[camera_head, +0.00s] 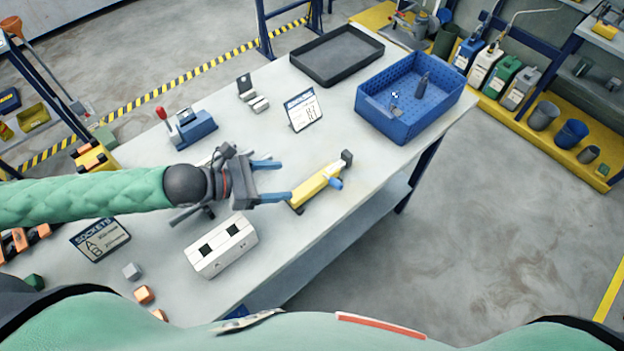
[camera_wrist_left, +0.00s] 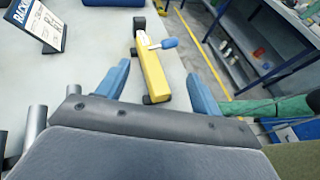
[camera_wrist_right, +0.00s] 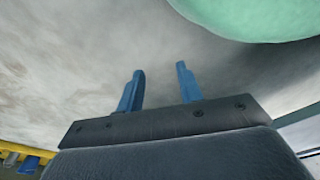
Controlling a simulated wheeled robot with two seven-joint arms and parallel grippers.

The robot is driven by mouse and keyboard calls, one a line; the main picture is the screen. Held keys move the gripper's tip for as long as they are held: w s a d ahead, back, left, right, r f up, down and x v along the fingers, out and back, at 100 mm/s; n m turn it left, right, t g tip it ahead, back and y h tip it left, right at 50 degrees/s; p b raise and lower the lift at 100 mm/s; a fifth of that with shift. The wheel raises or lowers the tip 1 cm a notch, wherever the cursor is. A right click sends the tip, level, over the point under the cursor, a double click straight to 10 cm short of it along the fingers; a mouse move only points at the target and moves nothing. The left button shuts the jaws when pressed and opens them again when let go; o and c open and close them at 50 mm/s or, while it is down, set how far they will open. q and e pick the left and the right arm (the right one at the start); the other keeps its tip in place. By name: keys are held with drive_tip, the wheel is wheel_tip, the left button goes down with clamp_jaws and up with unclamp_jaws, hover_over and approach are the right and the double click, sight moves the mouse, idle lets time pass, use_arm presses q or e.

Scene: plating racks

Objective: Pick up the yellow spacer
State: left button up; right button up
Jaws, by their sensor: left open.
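The yellow spacer (camera_head: 312,188) is a long yellow bar with dark ends and a blue knob on its side. It lies on the grey table near the front edge. It also shows in the left wrist view (camera_wrist_left: 150,72), ahead of the fingers. My left gripper (camera_head: 275,181) is open and empty, its blue fingers pointing at the near end of the spacer. In the left wrist view the left gripper's fingers (camera_wrist_left: 158,88) stand on either side of the spacer's near part, apart from it. My right gripper (camera_wrist_right: 158,88) is open and empty, above bare floor.
A blue crate (camera_head: 450,98) and a black tray (camera_head: 335,72) stand at the table's far end. A rack sign (camera_head: 303,109) stands behind the spacer. A white two-slot block (camera_head: 222,248) sits nearer, left of the spacer. The table around the spacer is clear.

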sight(311, 184)
use_arm(q)
drive_tip(key=f+b, duration=0.1)
drive_tip(key=w+f+b, duration=0.1)
drive_tip(key=f, duration=0.1)
drive_tip(key=shift+a+f, duration=0.15)
drive_tip(key=shift+f, duration=0.05)
use_arm(e)
drive_tip(key=w+a+r, duration=0.2)
drive_tip(key=w+r, duration=0.3)
use_arm(q)
drive_tip(key=shift+d+f, duration=0.1)
drive_tip(key=shift+d, duration=0.35)
drive_tip(key=shift+p+x, duration=0.35)
drive_tip(key=shift+x, duration=0.5)
drive_tip(key=p+x, duration=0.3)
drive_tip(key=x, duration=0.1)
drive_tip(key=shift+w+d+f, duration=0.25)
drive_tip(key=shift+d+f, duration=0.1)
drive_tip(key=shift+d, duration=0.2)
use_arm(e)
drive_tip(key=s+d+f, duration=0.4)
drive_tip(key=f, duration=0.4)
drive_tip(key=shift+t, duration=0.4)
use_arm(q)
drive_tip(key=shift+c, duration=0.5)
use_arm(e)
drive_tip(key=shift+s+f, duration=0.1)
